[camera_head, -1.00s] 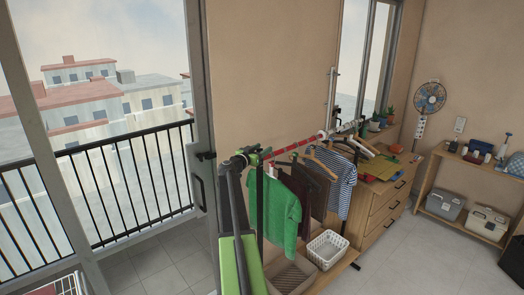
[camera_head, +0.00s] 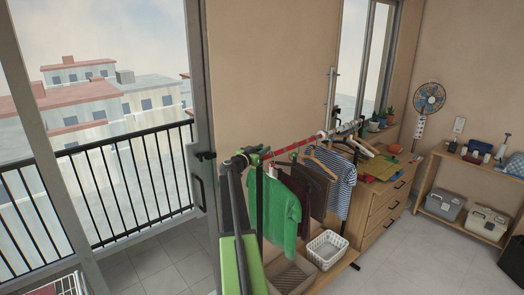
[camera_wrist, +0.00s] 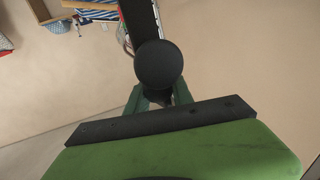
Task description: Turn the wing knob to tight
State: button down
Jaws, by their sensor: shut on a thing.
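My gripper (camera_head: 256,153) is at the near left end of the clothes rack, above the green shirt, small and partly hidden by my arm in the head view. In the wrist view my gripper (camera_wrist: 158,98) has its two green fingers closed on the dark wing knob (camera_wrist: 157,97), which shows only partly between them. A round black part sits just beyond the fingertips, with a black post behind it. The knob's marking and exact turn cannot be read.
A red-striped rail (camera_head: 295,146) runs from the knob end to the right. A green shirt (camera_head: 274,208), dark garments and a striped shirt (camera_head: 341,188) hang from the rack. A white basket (camera_head: 327,249) stands below. A wooden dresser (camera_head: 374,212) is at the far end.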

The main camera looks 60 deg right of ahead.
aim_at(257, 150)
jog(key=shift+w+d+r+n+t, duration=0.15)
jog(key=shift+n+t, duration=0.15)
jog(key=shift+t, duration=0.2)
jog(key=shift+w+a+n+t+y, duration=0.5)
jog(key=shift+n+t+y, duration=2.5)
jog(key=shift+n+y, duration=0.2)
jog(key=shift+w+a+n+t+y, duration=0.5)
jog(key=shift+a+n+t+y, duration=0.05)
jog(key=shift+n+t+y, duration=2.55)
jog(key=shift+w+a+n+t+y, duration=0.5)
jog(key=shift+n+t+y, duration=2.4)
jog(key=shift+n+y, duration=0.35)
jog(key=shift+a+y, duration=0.1)
jog(key=shift+y, duration=0.15)
